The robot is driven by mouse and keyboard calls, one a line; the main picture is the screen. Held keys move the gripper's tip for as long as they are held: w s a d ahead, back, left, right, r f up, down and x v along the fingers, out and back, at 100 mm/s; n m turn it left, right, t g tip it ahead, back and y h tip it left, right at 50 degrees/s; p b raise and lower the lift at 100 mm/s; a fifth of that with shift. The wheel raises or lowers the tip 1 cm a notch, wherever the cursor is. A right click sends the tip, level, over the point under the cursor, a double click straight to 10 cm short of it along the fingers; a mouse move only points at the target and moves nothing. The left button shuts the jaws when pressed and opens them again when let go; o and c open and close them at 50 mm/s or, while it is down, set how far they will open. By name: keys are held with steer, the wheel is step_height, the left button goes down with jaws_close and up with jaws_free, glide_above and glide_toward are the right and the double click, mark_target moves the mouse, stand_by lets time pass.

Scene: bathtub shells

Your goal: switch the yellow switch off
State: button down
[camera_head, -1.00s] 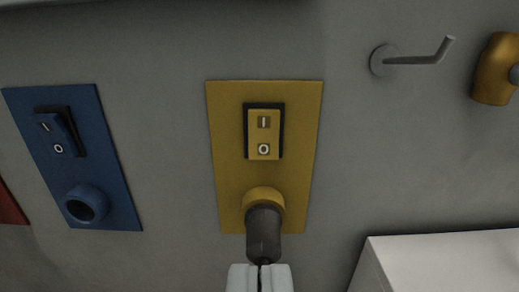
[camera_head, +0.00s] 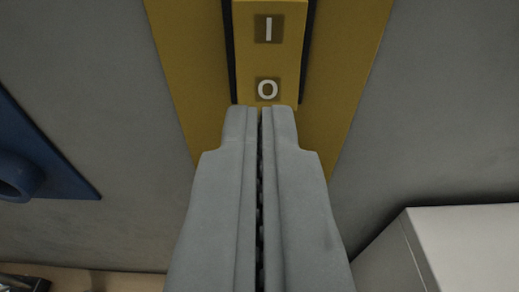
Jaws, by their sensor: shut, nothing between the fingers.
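The yellow switch (camera_head: 269,55) is a rocker in a dark frame, marked I at the top and O at the bottom. It sits on a yellow plate (camera_head: 349,50) on the wall. My gripper (camera_head: 261,108) is shut and empty, pointing up in the picture. Its fingertips are at the lower edge of the rocker, just below the O mark. I cannot tell whether they touch it. The gripper hides the lower part of the yellow plate.
A blue plate (camera_head: 48,160) with a round blue socket (camera_head: 17,178) is on the wall at the left. A white box-like block (camera_head: 465,245) stands at the lower right. Bare grey wall (camera_head: 440,110) lies to the right of the yellow plate.

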mark_target(268, 61)
steer(key=shift+w+f, duration=0.15)
steer(key=shift+w, duration=1.1)
